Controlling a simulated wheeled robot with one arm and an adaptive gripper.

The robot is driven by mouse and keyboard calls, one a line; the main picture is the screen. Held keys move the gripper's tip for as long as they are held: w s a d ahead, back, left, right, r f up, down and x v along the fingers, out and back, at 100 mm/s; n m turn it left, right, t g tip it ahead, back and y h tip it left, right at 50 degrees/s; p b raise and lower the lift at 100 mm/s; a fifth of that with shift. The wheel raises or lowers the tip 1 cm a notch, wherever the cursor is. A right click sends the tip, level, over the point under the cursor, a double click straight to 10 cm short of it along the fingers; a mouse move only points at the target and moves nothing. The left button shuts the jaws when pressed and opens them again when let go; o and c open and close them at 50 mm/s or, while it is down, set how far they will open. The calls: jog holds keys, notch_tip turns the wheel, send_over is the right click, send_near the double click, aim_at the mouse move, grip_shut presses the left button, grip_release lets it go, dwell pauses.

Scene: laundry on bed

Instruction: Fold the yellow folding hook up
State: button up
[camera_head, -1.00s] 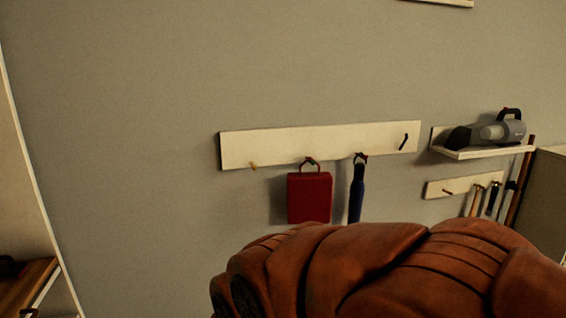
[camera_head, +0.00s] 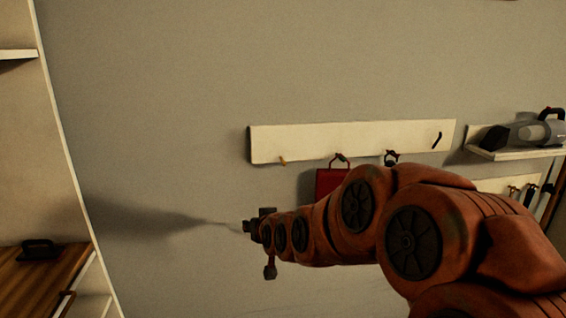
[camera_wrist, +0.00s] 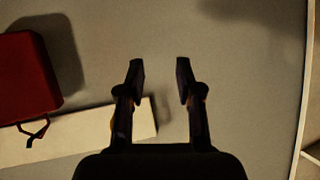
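The yellow folding hook (camera_head: 282,161) is a small peg at the lower left edge of the white wall board. In the head view it hangs down from the board. In the wrist view only a sliver of the yellow hook (camera_wrist: 112,125) shows beside my left-hand finger, which hides most of it. My gripper (camera_wrist: 158,65) is open and empty, its two fingers apart with bare wall behind them. In the head view my gripper (camera_head: 250,226) is below and left of the hook, apart from it.
The white board (camera_head: 350,138) also carries a dark hook (camera_head: 437,140) at its right. A red bag (camera_head: 331,184) hangs from it, partly behind my arm. A shelf with a handheld vacuum (camera_head: 540,132) is at right, a wooden surface (camera_head: 40,280) at lower left. The wall left of the board is clear.

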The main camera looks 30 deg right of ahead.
jog(key=w+d+r+m+t+h, duration=0.1)
jog(key=w+d+r+t+h, duration=0.1)
jog(key=w+d+r, duration=0.3)
jog(key=m+t+h, duration=0.2)
jog(key=h, duration=0.1)
send_near(283, 162)
jog(key=w, duration=0.2)
jog(key=shift+d+p+x, duration=0.2)
jog(key=shift+p+x, duration=0.7)
jog(key=shift+x, duration=0.8)
jog(key=shift+d+p+x, duration=0.25)
jog(key=shift+p+x, duration=0.6)
jog(key=shift+x, duration=0.85)
jog(key=shift+w+d+f, duration=0.2)
jog(key=shift+w+f, duration=0.05)
jog(key=shift+w, duration=0.1)
jog(key=shift+c, duration=0.2)
grip_shut()
